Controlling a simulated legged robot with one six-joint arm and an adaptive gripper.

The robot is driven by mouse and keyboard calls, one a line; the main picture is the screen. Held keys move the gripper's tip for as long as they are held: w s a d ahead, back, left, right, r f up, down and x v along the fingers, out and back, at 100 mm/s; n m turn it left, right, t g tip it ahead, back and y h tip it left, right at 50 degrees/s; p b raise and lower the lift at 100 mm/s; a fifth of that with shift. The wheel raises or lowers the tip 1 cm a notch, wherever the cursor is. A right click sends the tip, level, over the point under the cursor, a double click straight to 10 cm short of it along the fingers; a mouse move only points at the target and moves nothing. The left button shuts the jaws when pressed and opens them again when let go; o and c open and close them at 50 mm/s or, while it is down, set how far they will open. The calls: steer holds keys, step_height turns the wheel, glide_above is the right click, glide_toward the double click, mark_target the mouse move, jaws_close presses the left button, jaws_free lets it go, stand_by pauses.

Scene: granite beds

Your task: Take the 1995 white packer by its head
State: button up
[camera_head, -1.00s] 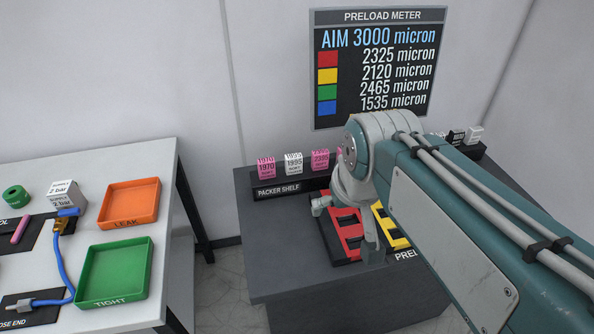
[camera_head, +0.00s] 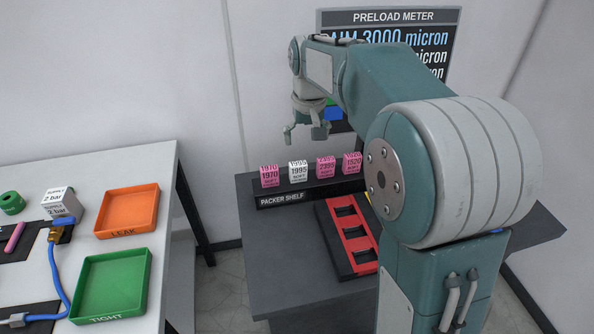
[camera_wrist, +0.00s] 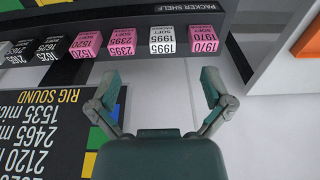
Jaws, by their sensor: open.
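The 1995 white packer (camera_head: 298,172) stands on the packer shelf, between the pink 1970 packer (camera_head: 270,176) and a pink 2395 packer (camera_head: 325,168). In the wrist view the white packer (camera_wrist: 161,40) shows upside down, ahead of the gap between my fingers. My gripper (camera_head: 304,134) hangs open and empty above the shelf, over the white packer in the picture. In the wrist view its two fingers (camera_wrist: 161,93) are spread wide, with the packer beyond the tips. Neither finger appears to touch a packer.
The packer shelf (camera_head: 283,203) stands on a dark bench (camera_head: 270,268). Another pink packer (camera_head: 352,163) stands to the right. A red slotted frame (camera_head: 352,232) lies in front. The preload meter (camera_head: 452,45) is behind my arm. Orange (camera_head: 155,208) and green (camera_head: 146,280) trays sit on the left table.

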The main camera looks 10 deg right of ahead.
steer(key=g, duration=0.1)
glide_toward(298, 163)
steer(key=shift+s+d+f, duration=0.15)
steer(key=shift+s+f, duration=0.4)
steer(key=shift+w+f, duration=0.35)
steer(key=shift+f, duration=0.15)
step_height(298, 163, down, 5)
steer(key=shift+f, duration=0.15)
steer(key=shift+w+a+f, duration=0.1)
steer(key=shift+w+f, duration=0.05)
steer(key=shift+f, duration=1.15)
steer(key=shift+w+a+f, duration=0.1)
steer(key=shift+w+f, duration=0.05)
steer(key=shift+f, duration=1.2)
steer(key=c, duration=1.1)
